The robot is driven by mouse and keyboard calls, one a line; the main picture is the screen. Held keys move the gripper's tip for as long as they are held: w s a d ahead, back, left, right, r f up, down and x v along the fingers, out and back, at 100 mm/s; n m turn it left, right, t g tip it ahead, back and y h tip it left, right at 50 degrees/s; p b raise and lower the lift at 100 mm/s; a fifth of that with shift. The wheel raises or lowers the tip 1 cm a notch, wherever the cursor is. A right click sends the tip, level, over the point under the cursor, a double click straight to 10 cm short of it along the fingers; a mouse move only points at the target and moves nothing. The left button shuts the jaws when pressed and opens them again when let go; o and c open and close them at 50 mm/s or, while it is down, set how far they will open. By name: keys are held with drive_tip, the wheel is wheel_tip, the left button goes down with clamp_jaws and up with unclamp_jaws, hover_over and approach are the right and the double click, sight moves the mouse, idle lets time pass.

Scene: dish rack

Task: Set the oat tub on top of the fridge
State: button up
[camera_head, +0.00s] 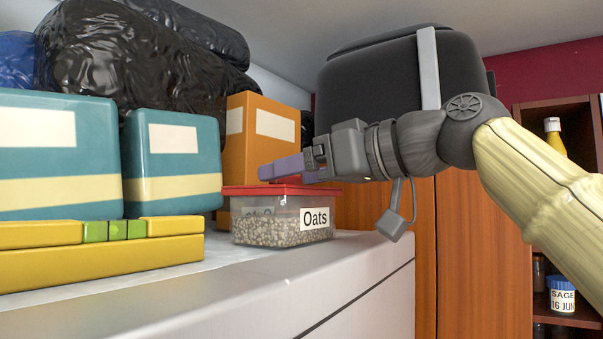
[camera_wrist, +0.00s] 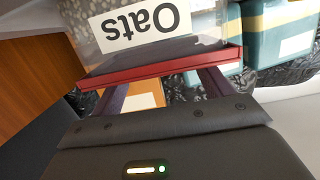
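The oat tub (camera_head: 280,218) is a clear box of oats with a red lid and a white "Oats" label. It stands upright on the white top of what looks like the fridge (camera_head: 335,272), near its right edge. My gripper (camera_head: 268,171) points left, just above the lid, with its purple fingers over it. In the wrist view, which is upside down, the tub (camera_wrist: 210,22) fills the upper middle. There the fingers are spread apart with nothing held between them, and the red lid edge hides their tips. I cannot tell whether they touch the lid.
Two teal boxes (camera_head: 172,165) (camera_head: 50,155) stand left of the tub, and an orange box (camera_head: 262,140) stands behind it. A yellow-and-green block stack (camera_head: 100,262) lies at the front left. Black bags (camera_head: 130,60) are behind. The front right of the white top is clear.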

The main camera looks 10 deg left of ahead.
idle(0.4)
drive_tip(key=b+v, duration=0.2)
drive_tip(key=v, duration=1.5)
drive_tip(key=shift+s+d, duration=0.15)
drive_tip(key=shift+s, duration=0.05)
drive_tip(key=shift+f, duration=0.1)
drive_tip(key=shift+c, duration=0.2)
drive_tip(key=shift+w, duration=0.1)
drive_tip(key=c, duration=1.4)
clamp_jaws()
drive_tip(key=shift+w, duration=0.1)
